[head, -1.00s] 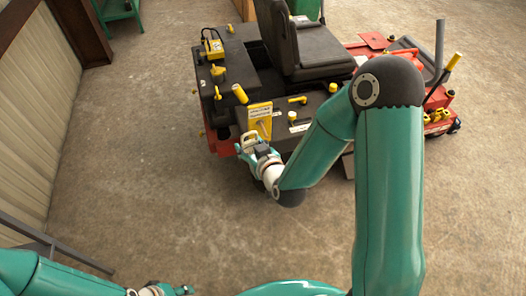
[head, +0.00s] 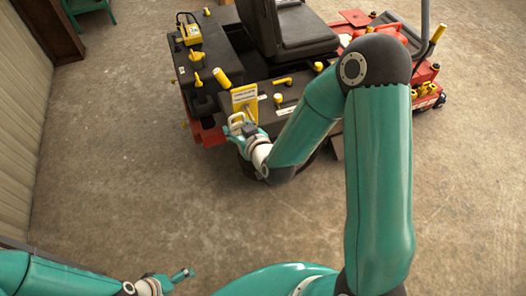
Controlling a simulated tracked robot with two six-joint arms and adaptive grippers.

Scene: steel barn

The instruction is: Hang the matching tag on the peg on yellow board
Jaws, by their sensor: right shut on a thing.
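The yellow board (head: 246,96) stands upright on the side of a red and black ride-on machine, with a pale label strip across its upper part. My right gripper (head: 238,124) is just in front of the board's lower edge. It is shut on a small pale, yellowish thing (head: 236,117), which may be the tag; its markings are too small to read. The peg is too small to make out clearly, and I cannot tell whether the held thing touches it. My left gripper (head: 183,274) is low in the view over bare floor, with no object visible in it.
A corrugated wall (head: 25,110) runs along the left. The concrete floor (head: 120,150) between is clear.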

